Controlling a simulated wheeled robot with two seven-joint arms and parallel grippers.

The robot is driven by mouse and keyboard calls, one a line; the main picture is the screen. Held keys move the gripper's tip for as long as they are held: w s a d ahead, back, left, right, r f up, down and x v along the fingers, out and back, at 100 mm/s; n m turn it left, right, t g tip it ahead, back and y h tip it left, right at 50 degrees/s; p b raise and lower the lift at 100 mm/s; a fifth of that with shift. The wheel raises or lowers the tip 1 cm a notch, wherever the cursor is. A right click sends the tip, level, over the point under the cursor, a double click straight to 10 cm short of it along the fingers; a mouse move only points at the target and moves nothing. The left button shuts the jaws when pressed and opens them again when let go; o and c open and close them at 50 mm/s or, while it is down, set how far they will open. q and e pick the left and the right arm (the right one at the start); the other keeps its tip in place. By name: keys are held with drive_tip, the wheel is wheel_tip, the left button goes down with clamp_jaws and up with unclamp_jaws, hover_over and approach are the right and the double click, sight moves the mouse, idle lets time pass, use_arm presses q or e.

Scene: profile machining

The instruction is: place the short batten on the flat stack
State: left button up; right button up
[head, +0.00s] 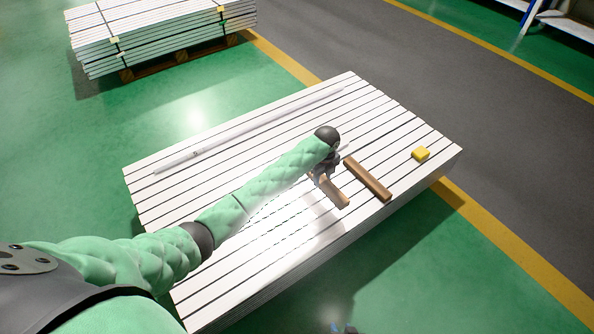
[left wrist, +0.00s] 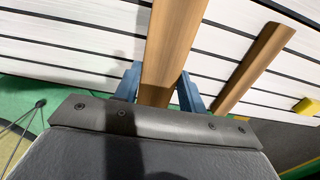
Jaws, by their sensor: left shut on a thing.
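The flat stack (head: 262,185) of white boards with dark gaps lies across the middle of the head view. My left gripper (head: 320,174) is over its right part, shut on a brown wooden piece, the short batten (head: 334,192). In the left wrist view the batten (left wrist: 172,45) runs between the two blue fingers (left wrist: 160,88). Part of it is hidden by the gripper in the head view, and I cannot tell whether it touches the boards. My right gripper (head: 343,329) barely shows at the bottom edge, and its jaws cannot be made out.
A second brown batten (head: 367,178) lies on the stack just right of the held one, roughly parallel. A yellow block (head: 420,153) sits near the right corner. A long pale bar (head: 235,134) lies along the far-left side. Another strapped board stack (head: 165,28) stands behind.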

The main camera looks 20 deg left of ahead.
use_arm(q)
drive_tip(key=s+a+f, duration=0.2)
drive_tip(key=s, duration=0.1)
drive_tip(key=s+a+f, duration=0.2)
drive_tip(key=s, duration=0.1)
drive_tip(key=s+a+f, duration=0.3)
drive_tip(key=shift+s, duration=0.1)
drive_tip(key=shift+f+b, duration=0.35)
drive_tip(key=shift+f, duration=1.65)
drive_tip(key=shift+f, duration=0.1)
drive_tip(key=o, duration=1.1)
drive_tip(key=shift+c, duration=0.2)
